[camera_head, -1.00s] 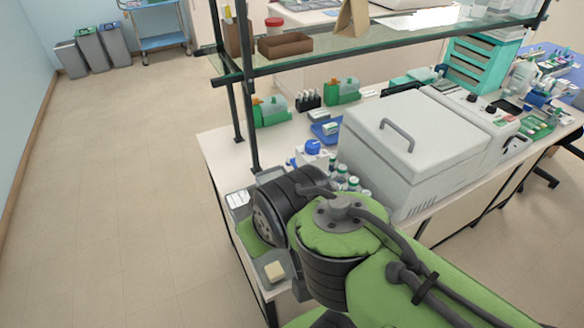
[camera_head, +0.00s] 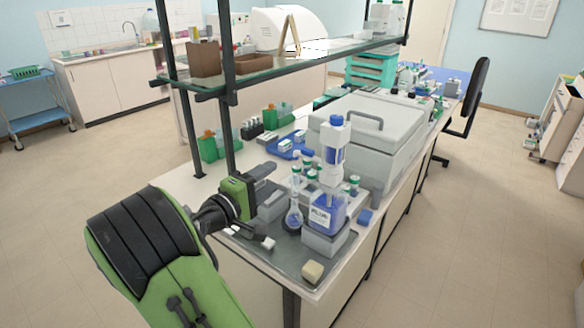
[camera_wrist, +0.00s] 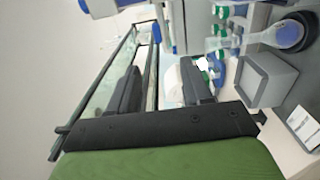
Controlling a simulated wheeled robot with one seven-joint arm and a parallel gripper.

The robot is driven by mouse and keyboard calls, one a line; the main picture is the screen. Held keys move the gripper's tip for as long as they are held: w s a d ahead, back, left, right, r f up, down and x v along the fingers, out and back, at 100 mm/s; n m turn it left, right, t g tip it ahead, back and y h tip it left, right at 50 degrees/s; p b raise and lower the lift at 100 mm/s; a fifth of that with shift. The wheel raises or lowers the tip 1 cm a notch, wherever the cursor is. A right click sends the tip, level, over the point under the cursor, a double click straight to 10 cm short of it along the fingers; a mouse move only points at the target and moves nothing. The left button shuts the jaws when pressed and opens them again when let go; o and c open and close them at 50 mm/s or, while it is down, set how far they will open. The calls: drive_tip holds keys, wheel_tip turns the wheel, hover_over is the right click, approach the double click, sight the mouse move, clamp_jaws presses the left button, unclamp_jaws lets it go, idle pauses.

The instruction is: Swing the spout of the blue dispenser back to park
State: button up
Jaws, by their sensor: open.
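The blue dispenser (camera_head: 327,208) stands upright on a grey block near the bench's front edge, with blue liquid in its bottle and a tall blue-and-white pump head (camera_head: 335,150). The wrist view is turned sideways and shows part of the blue-and-white pump head (camera_wrist: 174,24) at the top, cut off by the edge. My gripper (camera_head: 268,182) is left of the dispenser, apart from it, pointing right over the bench. In the wrist view its dark fingers (camera_wrist: 160,88) are spread with nothing between them.
A round flask (camera_head: 293,218) with blue liquid stands between my gripper and the dispenser. Several capped bottles stand behind. A large grey machine (camera_head: 375,135) is at the back right. The shelf (camera_head: 290,62) and its posts rise behind my gripper. A beige block (camera_head: 313,271) lies in front.

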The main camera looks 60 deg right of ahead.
sight(305, 154)
drive_tip(key=s+d, duration=0.1)
drive_tip(key=d, duration=0.4)
drive_tip(key=s+d, duration=0.1)
drive_tip(key=d, duration=0.4)
drive_tip(key=d+p, duration=0.1)
drive_tip(key=d, duration=0.5)
drive_tip(key=shift+s, duration=0.4)
drive_tip(key=shift+c, duration=0.5)
drive_tip(key=shift+r, duration=0.1)
clamp_jaws()
